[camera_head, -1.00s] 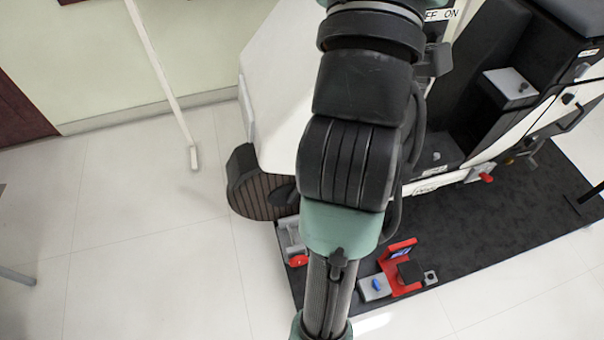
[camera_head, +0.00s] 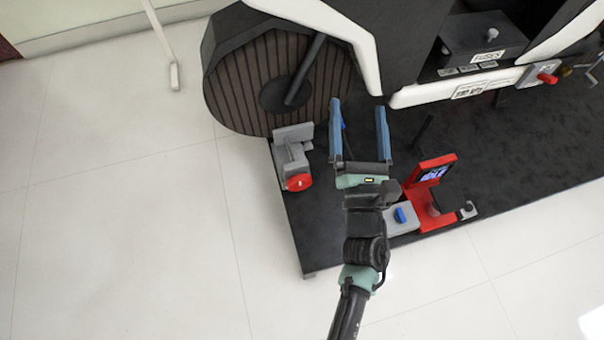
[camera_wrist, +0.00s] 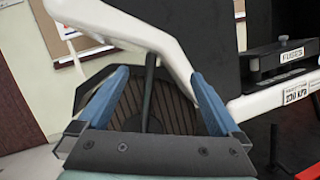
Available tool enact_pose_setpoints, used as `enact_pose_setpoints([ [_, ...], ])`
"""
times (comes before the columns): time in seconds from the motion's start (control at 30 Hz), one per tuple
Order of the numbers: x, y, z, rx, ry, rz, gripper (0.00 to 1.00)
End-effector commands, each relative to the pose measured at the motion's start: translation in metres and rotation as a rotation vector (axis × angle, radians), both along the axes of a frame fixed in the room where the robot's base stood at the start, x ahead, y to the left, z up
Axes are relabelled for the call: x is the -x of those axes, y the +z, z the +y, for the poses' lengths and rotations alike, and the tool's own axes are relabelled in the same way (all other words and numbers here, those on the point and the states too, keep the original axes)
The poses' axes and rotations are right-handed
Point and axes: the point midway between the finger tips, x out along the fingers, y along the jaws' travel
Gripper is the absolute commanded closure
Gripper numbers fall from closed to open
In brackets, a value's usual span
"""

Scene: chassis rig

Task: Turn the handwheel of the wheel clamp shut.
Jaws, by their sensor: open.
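The wheel clamp (camera_head: 291,150) is a grey block on the left edge of the black mat, in front of the dark ribbed wheel (camera_head: 250,75). Its red round handwheel (camera_head: 299,183) faces the near side. My gripper (camera_head: 360,103) is open and empty, with two blue fingers pointing away toward the vehicle. It is to the right of the clamp and apart from it. In the wrist view my gripper (camera_wrist: 163,85) frames the ribbed wheel (camera_wrist: 160,105) between its fingers; the clamp and handwheel do not show there.
A red stand with a small screen (camera_head: 432,178) and a grey box with a blue knob (camera_head: 400,217) are right of my gripper. The white vehicle body (camera_head: 440,92) and a box marked FUSES (camera_head: 480,45) are behind.

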Motion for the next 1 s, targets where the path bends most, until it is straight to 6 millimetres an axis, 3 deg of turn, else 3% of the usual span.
enact_pose_setpoints([
  [0.03,0.011,-0.062,0.003,0.079,0.000,0.037,0.00],
  [0.2,0.054,-0.190,0.023,0.352,0.040,0.116,0.00],
  [0.3,0.081,-0.251,0.036,0.482,0.077,0.144,0.00],
  [0.4,0.103,-0.293,0.047,0.575,0.111,0.158,0.00],
  [0.5,0.118,-0.316,0.054,0.633,0.136,0.163,0.00],
  [0.67,0.122,-0.325,0.060,0.666,0.150,0.161,0.00],
  [0.77,0.112,-0.325,0.063,0.666,0.150,0.159,0.00],
  [1.0,0.065,-0.326,0.077,0.667,0.148,0.158,0.00],
])
